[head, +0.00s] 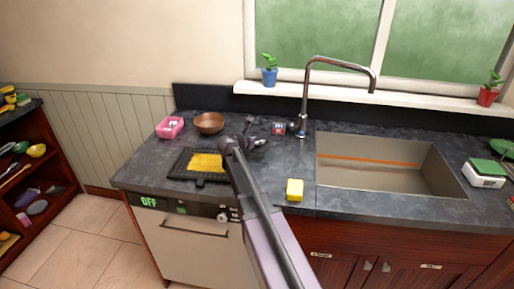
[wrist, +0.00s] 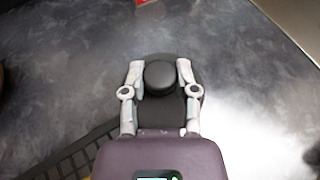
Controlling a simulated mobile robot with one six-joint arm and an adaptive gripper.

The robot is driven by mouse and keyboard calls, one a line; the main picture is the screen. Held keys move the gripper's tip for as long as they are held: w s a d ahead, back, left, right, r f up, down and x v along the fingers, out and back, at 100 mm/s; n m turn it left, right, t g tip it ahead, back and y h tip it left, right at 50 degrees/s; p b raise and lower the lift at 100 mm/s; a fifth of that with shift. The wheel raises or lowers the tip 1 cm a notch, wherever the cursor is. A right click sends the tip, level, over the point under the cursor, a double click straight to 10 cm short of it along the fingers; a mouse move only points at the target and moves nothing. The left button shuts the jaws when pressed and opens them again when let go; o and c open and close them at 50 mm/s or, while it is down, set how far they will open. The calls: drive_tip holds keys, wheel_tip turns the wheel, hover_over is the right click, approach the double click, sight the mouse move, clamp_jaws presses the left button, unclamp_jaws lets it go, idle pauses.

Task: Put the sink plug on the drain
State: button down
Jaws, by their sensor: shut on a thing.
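The sink plug (wrist: 160,77) is a black round knob on a wider dark disc. In the wrist view my gripper (wrist: 160,68) is shut on the knob, one finger on each side. In the head view my gripper (head: 252,138) is over the counter behind the dark grill, left of the sink; the plug is hard to make out there. I cannot tell whether the disc touches the counter. The steel sink (head: 385,178) is at the right, with an orange strip along its far wall. I cannot make out the drain.
A small red box (head: 279,128) is close by. A yellow sponge (head: 295,190) lies near the front edge. A brown bowl (head: 209,123), a pink container (head: 170,128) and the grill (head: 180,165) are left.

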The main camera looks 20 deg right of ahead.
sight(257, 147)
drive_tip(key=shift+w+f+b, duration=0.25)
drive_tip(key=shift+f+b, duration=0.25)
drive_tip(key=shift+f, duration=0.05)
drive_tip(key=shift+w+f+b, duration=0.2)
drive_tip(key=shift+f+b, duration=1.05)
drive_tip(key=shift+b, duration=0.05)
drive_tip(key=shift+f, duration=0.2)
drive_tip(key=shift+c, duration=1.9)
unclamp_jaws()
drive_tip(key=shift+r, duration=0.2)
drive_tip(key=shift+s+r, duration=0.1)
drive_tip(key=shift+r, duration=0.05)
drive_tip(key=p+v, duration=0.4)
drive_tip(key=v, duration=0.6)
drive_tip(key=shift+p+v, duration=0.3)
drive_tip(key=shift+v, duration=0.6)
